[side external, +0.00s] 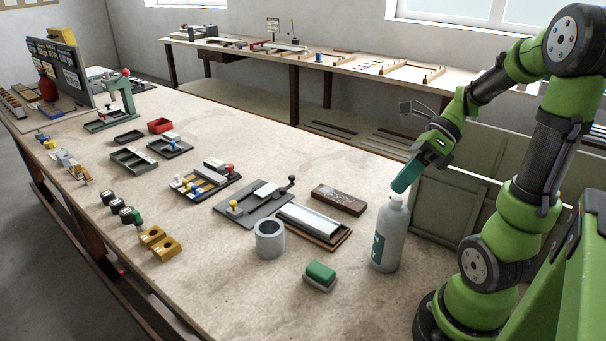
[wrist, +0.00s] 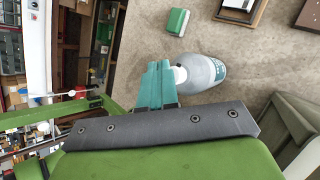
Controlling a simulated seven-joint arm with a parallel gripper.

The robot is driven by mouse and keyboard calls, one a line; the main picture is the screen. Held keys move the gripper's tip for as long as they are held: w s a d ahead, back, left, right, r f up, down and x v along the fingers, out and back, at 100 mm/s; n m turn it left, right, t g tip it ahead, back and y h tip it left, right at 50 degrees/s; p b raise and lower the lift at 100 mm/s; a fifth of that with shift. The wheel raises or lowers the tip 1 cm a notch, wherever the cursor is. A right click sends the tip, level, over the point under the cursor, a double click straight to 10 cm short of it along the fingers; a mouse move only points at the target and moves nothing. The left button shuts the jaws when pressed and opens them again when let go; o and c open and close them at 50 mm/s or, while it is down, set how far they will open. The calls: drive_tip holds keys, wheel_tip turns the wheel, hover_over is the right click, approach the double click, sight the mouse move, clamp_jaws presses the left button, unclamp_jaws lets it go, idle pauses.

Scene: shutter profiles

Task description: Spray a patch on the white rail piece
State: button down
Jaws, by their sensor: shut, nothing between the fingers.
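A grey-white bottle with a teal label (side external: 390,240) stands upright on the bench. It also shows in the wrist view (wrist: 208,73), right beside my fingertips. My gripper (side external: 402,186) points down at the bottle's white top, with its teal fingers shut and empty. I cannot tell whether the fingers touch the bottle; its top is partly hidden behind them. A white rail piece (side external: 308,219) lies in a shallow wooden tray (side external: 329,243) to the left of the bottle. I cannot make out a sprayed patch on it.
A green-topped block (side external: 320,273) and a grey cylinder (side external: 269,238) stand in front of the tray. A brown block (side external: 339,200) lies behind it. A grey plate with a black-knobbed lever (side external: 258,203) is at its left. The bench front beside the bottle is clear.

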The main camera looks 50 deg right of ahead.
drive_tip(key=shift+f, duration=0.1)
idle(0.5)
drive_tip(key=shift+f, duration=0.35)
drive_tip(key=shift+r, duration=0.45)
drive_tip(key=shift+r, duration=3)
